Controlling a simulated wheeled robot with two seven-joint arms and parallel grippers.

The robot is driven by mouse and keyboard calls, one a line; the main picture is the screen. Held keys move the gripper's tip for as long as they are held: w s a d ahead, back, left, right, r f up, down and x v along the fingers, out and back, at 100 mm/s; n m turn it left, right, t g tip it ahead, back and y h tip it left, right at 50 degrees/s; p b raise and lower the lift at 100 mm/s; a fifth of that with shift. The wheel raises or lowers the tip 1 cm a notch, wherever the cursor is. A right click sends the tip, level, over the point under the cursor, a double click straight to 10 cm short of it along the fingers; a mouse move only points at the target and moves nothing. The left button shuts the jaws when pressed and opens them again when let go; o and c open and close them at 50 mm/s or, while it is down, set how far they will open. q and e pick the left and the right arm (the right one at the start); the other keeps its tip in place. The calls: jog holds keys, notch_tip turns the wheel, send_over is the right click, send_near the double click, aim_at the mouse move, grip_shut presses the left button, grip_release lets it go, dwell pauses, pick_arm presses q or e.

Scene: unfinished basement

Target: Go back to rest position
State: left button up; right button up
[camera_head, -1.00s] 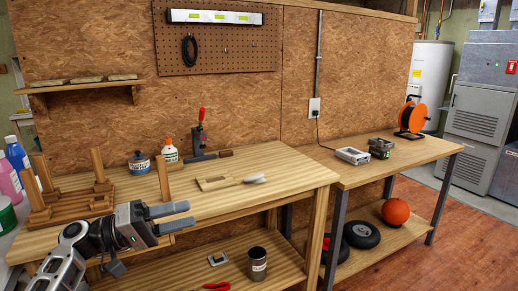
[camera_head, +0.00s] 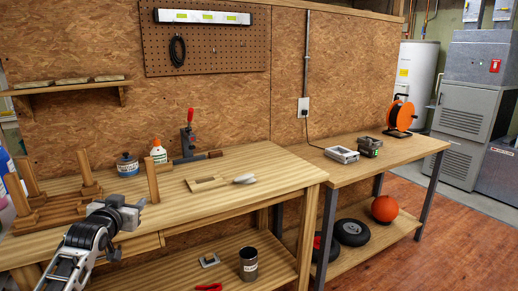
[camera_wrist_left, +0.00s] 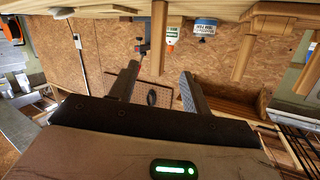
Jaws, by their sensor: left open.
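In the left wrist view the open left gripper (camera_wrist_left: 160,75) points toward the chipboard wall, and the bench top shows along the upper edge. A wooden peg rack (camera_head: 50,210) stands on the bench just left of and behind the gripper, and an upright wooden post (camera_head: 152,181) rises close behind its fingers. My right gripper is not in view.
A trowel (camera_head: 222,182), a blue-labelled jar (camera_head: 127,165), a white bottle (camera_head: 158,152) and a red-handled clamp tool (camera_head: 188,140) stand or lie on the bench. The lower shelf holds a can (camera_head: 248,264). A second bench (camera_head: 410,152) is at right, with open floor (camera_head: 450,220) beyond.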

pick_arm(q)
jog(key=s+d+f+m+g+h, duration=0.1)
jog(key=s+d+f, duration=0.4)
jog(key=s+f, duration=0.3)
jog(key=s+d+f+m+g+h, duration=0.1)
jog(key=s+d+f, duration=0.4)
jog(key=s+f, duration=0.3)
jog(key=s+d+f+g, duration=0.1)
jog(key=s+d+f, duration=0.1)
jog(key=s, duration=0.5)
jog(key=s+d+f+g+h, duration=0.1)
jog(key=s+d+f, duration=0.1)
jog(key=s+d, duration=0.2)
jog(key=s+d+f+g+h, duration=0.1)
jog(key=s+d+f, duration=0.1)
jog(key=s, duration=0.8)
jog(key=shift+s+d+f+n, duration=0.3)
jog(key=shift+s+d, duration=0.1)
jog(key=shift+d, duration=0.3)
